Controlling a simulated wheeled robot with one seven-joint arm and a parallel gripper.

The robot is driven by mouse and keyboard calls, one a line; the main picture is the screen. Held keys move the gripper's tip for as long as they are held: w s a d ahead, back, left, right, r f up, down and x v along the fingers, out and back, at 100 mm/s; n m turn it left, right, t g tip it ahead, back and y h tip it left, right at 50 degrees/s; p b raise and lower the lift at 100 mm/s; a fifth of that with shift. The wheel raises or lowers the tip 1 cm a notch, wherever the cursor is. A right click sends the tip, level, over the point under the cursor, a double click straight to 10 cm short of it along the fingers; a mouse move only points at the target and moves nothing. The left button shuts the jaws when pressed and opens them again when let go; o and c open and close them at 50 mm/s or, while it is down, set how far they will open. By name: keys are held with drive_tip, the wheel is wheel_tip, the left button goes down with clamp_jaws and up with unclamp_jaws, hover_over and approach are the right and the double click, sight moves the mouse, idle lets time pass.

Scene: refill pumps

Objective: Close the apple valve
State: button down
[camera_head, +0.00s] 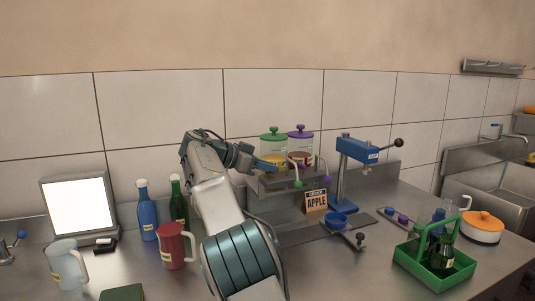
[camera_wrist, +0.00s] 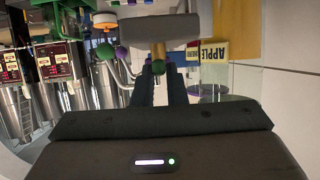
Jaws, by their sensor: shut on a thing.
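The refill stand (camera_head: 262,186) holds two clear jars, one with a green lid (camera_head: 273,131) and one with a purple lid (camera_head: 300,130). My gripper (camera_head: 274,167) is at the stand, beside the jars' lower parts. The fingertips partly hide the knob.
A green ball (camera_head: 298,184) hangs at the stand's front. A green bottle carrier (camera_head: 426,265) is front right. A red pitcher (camera_head: 173,247) and bottles stand left of my arm.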

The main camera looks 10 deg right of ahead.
drive_tip(key=shift+w+m+g+p, duration=0.1)
drive_tip(key=shift+m+g+p, duration=0.45)
drive_tip(key=shift+p, duration=0.2)
drive_tip(key=c, duration=1.5)
unclamp_jaws()
drive_tip(key=shift+f, duration=0.1)
drive_tip(key=shift+o, duration=0.2)
drive_tip(key=p+v, duration=0.6)
drive_tip(key=v, duration=0.8)
drive_tip(key=shift+w+d, duration=0.1)
